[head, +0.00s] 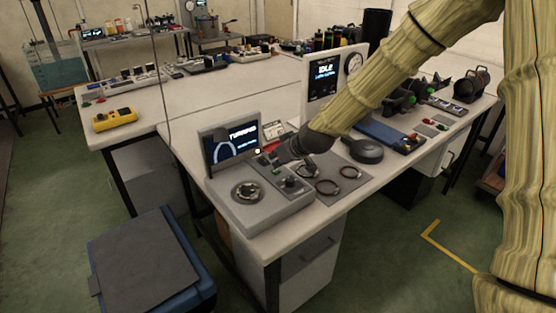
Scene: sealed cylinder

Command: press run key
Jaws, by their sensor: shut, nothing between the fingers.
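A grey console (257,210) stands on the near corner of the white bench. Its raised screen (236,143) shows a pale arc and text that seems to read "TURNING". A round dial-like fitting (247,191) sits on the console's top, with a knob (290,182) to its right. My gripper (264,160) is shut and empty, low over the console's back right part, by the screen's right edge. Small lit spots show near the fingertips. I cannot tell which key is the run key, nor whether the fingertips touch one.
A white instrument (326,83) reading "IDLE" stands behind my arm. A black round object (364,149) and cable loops (327,187) lie right of the console. A blue case (150,258) stands at front left.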

